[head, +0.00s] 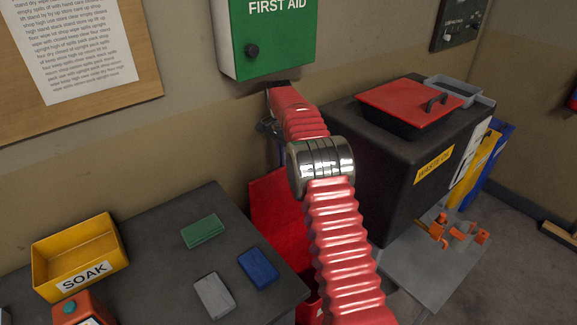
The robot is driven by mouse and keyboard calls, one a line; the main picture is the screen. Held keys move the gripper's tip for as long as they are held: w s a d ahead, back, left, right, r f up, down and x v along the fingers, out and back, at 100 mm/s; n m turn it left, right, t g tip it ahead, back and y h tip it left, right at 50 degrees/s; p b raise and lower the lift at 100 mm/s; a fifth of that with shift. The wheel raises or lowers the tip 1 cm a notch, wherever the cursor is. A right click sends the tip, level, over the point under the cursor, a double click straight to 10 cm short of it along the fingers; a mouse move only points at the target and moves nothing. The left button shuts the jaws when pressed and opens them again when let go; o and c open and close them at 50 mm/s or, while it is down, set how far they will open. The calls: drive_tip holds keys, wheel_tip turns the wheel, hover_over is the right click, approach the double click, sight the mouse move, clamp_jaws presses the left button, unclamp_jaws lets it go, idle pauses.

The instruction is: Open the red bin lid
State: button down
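A red bin (273,222) stands behind my arm, between the grey bench and the black box. Its upper face shows left of my arm; the rest is hidden, and I cannot tell how its lid stands. My red ribbed arm reaches up and away over it. A small dark part (267,127) shows beside the far end of the arm, above the bin, and may belong to my gripper. The fingers are hidden behind the arm, so I cannot see whether they are open or touching anything.
A black box (386,185) with a red lid (405,105) and dark handle stands close on the right. A green first aid cabinet (272,45) hangs above. The grey bench (150,235) holds a yellow SOAK tray (75,285) and several blocks. Orange pieces (455,232) lie at right.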

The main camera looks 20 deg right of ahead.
drive_tip(key=shift+w+a+f, duration=0.25)
drive_tip(key=shift+w+a, duration=0.1)
drive_tip(key=shift+w, duration=0.35)
drive_tip(key=shift+w+a+f, duration=0.25)
drive_tip(key=shift+w+a, duration=0.1)
drive_tip(key=shift+w, duration=0.3)
drive_tip(key=shift+d, duration=0.1)
drive_tip(key=c, duration=1.8)
unclamp_jaws()
drive_tip(key=shift+w+r, duration=0.15)
drive_tip(key=shift+r, duration=0.05)
drive_tip(key=shift+d, duration=0.15)
